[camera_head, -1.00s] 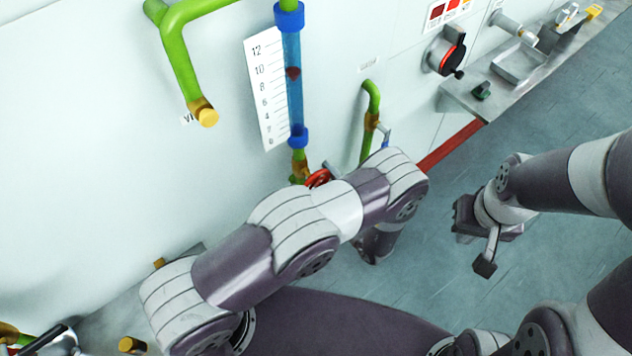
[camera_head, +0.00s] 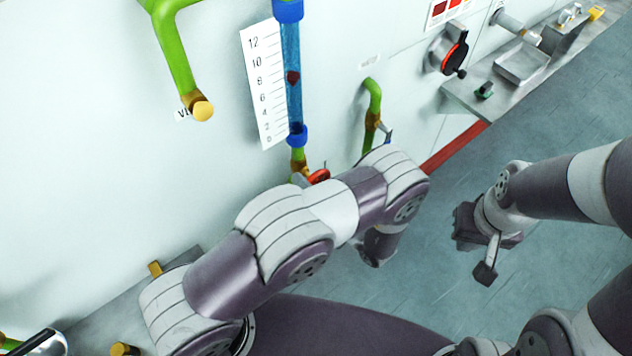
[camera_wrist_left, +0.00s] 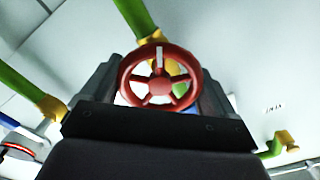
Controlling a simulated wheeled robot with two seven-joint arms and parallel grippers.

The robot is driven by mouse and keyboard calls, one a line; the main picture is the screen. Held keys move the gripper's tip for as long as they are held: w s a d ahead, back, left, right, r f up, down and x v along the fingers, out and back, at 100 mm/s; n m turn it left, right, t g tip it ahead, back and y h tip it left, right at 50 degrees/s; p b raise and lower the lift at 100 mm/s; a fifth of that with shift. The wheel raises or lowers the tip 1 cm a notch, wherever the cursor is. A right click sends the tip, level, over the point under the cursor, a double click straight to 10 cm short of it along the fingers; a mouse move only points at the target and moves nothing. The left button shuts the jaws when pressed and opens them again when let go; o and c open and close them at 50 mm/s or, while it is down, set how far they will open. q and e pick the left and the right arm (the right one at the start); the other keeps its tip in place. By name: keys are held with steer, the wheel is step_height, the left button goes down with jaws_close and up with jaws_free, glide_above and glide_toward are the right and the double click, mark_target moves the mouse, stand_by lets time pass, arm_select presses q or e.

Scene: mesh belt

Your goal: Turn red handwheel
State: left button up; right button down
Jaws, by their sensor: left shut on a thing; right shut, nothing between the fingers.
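The red handwheel (camera_wrist_left: 160,86) fills the middle of the left wrist view, with a white mark on its upper spoke. My left gripper (camera_wrist_left: 155,90) has one dark finger on each side of the wheel and is shut on it. In the head view only a small part of the handwheel (camera_head: 319,176) shows, below the blue flow tube; my left arm hides the rest and the left gripper. My right gripper (camera_head: 482,240) is shut and empty over the floor at the right, well away from the wheel.
A blue tube (camera_head: 293,75) with a white number scale (camera_head: 263,90) stands above the wheel. Green pipes (camera_head: 373,98) run along the pale wall. A black-and-red rotary switch (camera_head: 449,52) and a metal shelf (camera_head: 470,95) are further right. The floor is clear.

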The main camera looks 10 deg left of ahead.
arm_select(q)
steer(key=shift+a, duration=0.1)
stand_by(0.3)
steer(key=o, duration=0.7)
steer(key=shift+o, duration=0.4)
steer(key=shift+w+a+f, duration=0.1)
steer(key=shift+a, duration=0.05)
steer(key=b+v, duration=0.4)
steer(key=v, duration=0.8)
steer(key=shift+s+d, duration=0.25)
